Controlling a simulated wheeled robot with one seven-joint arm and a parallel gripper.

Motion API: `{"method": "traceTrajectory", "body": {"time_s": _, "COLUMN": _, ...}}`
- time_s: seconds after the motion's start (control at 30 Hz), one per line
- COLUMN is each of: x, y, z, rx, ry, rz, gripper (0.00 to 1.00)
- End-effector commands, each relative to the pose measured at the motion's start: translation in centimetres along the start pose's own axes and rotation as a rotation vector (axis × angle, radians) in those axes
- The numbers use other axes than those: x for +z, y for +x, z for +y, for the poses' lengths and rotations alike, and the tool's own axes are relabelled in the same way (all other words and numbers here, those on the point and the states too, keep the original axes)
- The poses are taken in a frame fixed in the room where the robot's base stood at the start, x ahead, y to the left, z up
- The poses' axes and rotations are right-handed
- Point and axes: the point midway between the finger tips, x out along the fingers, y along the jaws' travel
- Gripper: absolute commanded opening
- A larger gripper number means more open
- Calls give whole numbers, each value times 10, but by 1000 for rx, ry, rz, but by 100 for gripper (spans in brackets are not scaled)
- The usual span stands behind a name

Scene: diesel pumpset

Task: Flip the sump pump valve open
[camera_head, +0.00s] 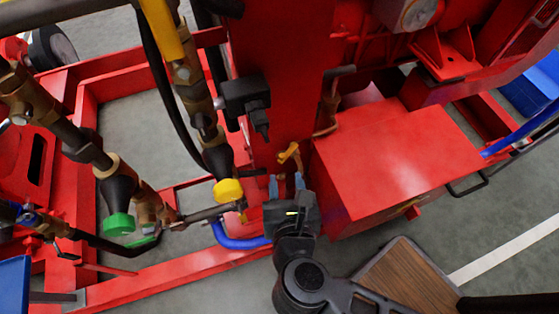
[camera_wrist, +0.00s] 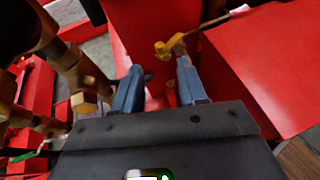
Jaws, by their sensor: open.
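A small yellow valve handle (camera_head: 289,152) on a brass fitting sits against the red frame, just beyond my fingertips. It also shows in the wrist view (camera_wrist: 168,47), ahead of the gap between the fingers and nearer the right one. No label shows that it is the sump pump valve. My gripper (camera_head: 286,182) has its two blue fingers apart with nothing between them. In the wrist view my gripper (camera_wrist: 158,68) is open and does not appear to touch the handle.
A red box (camera_head: 400,155) stands close on the right. Brass pipework with a yellow cap (camera_head: 228,190) and a green cap (camera_head: 119,224) is on the left. A blue hose (camera_head: 240,240) runs low beside my gripper. A wooden-topped board (camera_head: 415,280) lies at the lower right.

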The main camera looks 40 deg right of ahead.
Motion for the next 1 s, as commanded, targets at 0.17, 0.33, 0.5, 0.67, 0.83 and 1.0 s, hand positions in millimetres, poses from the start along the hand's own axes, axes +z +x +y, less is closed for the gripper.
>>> {"method": "traceTrajectory", "body": {"time_s": 0.17, "x": -1, "y": 24, "z": 1, "rx": 3, "ry": 0, "rz": -3, "gripper": 42}}
{"method": "traceTrajectory", "body": {"time_s": 0.33, "x": -1, "y": 51, "z": 1, "rx": 3, "ry": 0, "rz": -3, "gripper": 42}}
{"method": "traceTrajectory", "body": {"time_s": 0.5, "x": -1, "y": 68, "z": 1, "rx": 3, "ry": -1, "rz": -3, "gripper": 42}}
{"method": "traceTrajectory", "body": {"time_s": 0.67, "x": 0, "y": 73, "z": 1, "rx": 3, "ry": -2, "rz": -2, "gripper": 42}}
{"method": "traceTrajectory", "body": {"time_s": 0.83, "x": 0, "y": 73, "z": 0, "rx": 3, "ry": -2, "rz": -2, "gripper": 42}}
{"method": "traceTrajectory", "body": {"time_s": 1.0, "x": 0, "y": 73, "z": 0, "rx": 3, "ry": -2, "rz": -2, "gripper": 30}}
